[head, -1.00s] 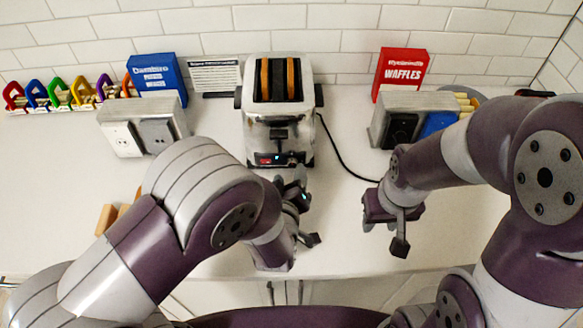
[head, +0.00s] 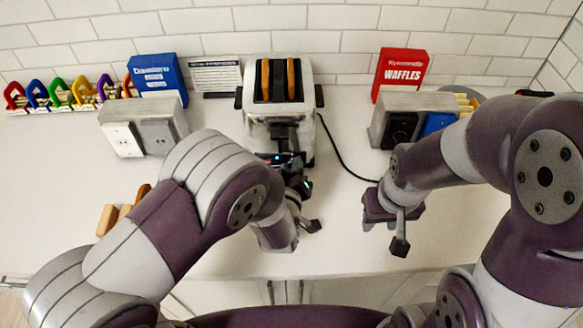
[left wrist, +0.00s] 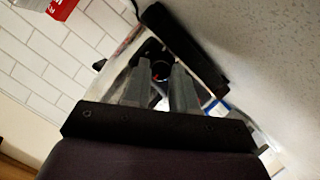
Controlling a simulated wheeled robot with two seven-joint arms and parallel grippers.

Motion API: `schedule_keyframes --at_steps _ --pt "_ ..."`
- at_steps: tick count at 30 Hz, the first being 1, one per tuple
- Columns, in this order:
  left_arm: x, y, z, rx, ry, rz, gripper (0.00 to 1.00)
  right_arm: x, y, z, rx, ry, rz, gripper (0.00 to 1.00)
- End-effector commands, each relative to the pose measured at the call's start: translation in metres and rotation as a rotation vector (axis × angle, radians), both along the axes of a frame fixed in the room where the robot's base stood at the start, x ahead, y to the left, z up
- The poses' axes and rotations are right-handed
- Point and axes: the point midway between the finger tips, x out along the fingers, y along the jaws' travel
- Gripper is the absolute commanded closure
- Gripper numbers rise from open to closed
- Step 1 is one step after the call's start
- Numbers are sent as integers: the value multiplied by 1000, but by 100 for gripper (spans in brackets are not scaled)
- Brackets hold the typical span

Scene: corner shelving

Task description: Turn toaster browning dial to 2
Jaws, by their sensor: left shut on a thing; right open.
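The silver toaster (head: 258,112) stands at the back middle of the counter, two brown bread slices (head: 291,78) upright in its slots. A black lever shows on its front. My left gripper (head: 284,160) is at the lower front of the toaster and hides the control area in the head view. In the left wrist view, its two grey fingers (left wrist: 160,82) stand on either side of a small dark round part with a red mark (left wrist: 160,69), which looks like the dial. Its number setting cannot be read. My right gripper (head: 386,230) is open and empty, over the counter to the right.
Outlet boxes (head: 112,128) (head: 385,112) flank the toaster. A blue box (head: 157,80) and red waffles box (head: 402,68) stand behind them. A black cord (head: 335,155) runs right. Colored racks (head: 60,93) line the back left. The front middle counter is clear.

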Motion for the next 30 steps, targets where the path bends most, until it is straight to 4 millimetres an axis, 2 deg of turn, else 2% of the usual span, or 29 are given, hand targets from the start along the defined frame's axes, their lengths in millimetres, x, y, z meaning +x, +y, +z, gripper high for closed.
schedule_keyframes --at_steps 8,30 --pt "0 -1 2 121 2 1 100 0 0 9 0 0 0 58" --pt "0 -7 1 718 1 1 100 0 0 42 0 0 0 58"
